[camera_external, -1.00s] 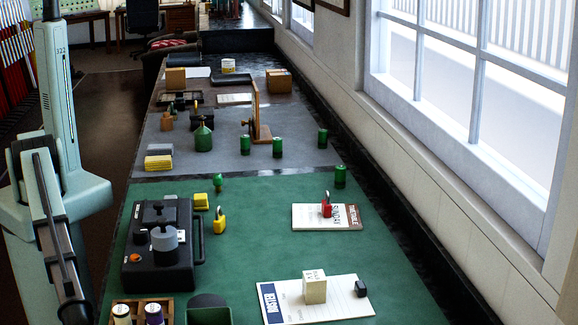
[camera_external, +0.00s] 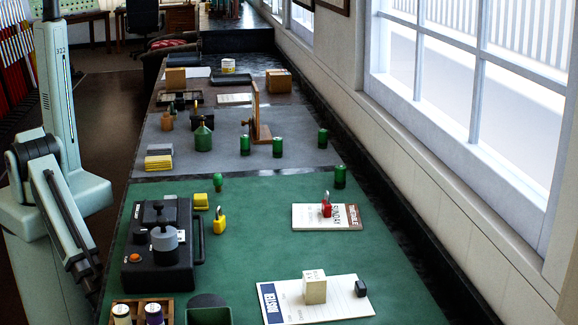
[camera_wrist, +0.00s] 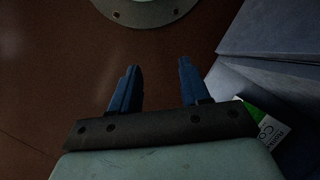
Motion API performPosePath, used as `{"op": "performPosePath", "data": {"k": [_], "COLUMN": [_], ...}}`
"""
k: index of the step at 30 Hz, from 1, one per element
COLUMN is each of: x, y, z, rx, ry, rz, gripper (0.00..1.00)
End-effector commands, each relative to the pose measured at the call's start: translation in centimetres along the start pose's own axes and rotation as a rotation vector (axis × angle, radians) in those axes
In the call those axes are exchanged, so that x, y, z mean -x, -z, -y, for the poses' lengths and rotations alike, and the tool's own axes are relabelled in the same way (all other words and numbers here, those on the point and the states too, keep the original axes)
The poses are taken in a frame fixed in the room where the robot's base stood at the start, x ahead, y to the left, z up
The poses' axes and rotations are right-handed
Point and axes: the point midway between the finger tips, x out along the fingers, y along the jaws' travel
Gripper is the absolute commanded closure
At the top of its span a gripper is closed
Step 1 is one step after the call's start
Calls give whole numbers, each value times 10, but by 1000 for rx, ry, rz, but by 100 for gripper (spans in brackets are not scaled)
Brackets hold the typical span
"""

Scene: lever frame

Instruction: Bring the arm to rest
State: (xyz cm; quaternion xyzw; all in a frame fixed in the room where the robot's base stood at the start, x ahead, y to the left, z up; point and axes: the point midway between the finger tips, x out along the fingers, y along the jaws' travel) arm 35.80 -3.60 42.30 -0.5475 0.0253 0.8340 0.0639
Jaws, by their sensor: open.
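My gripper (camera_wrist: 157,72) shows in the wrist view with its two blue fingers apart and nothing between them. It hangs over a plain brown floor (camera_wrist: 60,60). My arm is folded at the left edge of the external view, beside the long table (camera_external: 260,232) and off its top. The gripper itself cannot be made out in the external view.
A wooden rack (camera_external: 137,310) holds bottles at the front. Padlocks, green cylinders and a cream block (camera_external: 314,287) stand further right. Blue-grey panels (camera_wrist: 270,70) flank my gripper on the right.

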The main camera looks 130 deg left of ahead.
Motion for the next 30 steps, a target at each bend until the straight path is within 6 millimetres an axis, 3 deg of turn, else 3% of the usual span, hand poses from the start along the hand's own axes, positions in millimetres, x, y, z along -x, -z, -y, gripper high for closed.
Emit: {"op": "performPosePath", "data": {"k": [1,3,9,30], "x": [-8,-18,-33,-33], "y": [-26,-50,-96,-97], "z": [6,12,19,19], "rx": [22,46,91,92], "ry": [-13,-31,-76,-77], "rz": [38,81,162,164], "gripper": [54,54,54,54]}}
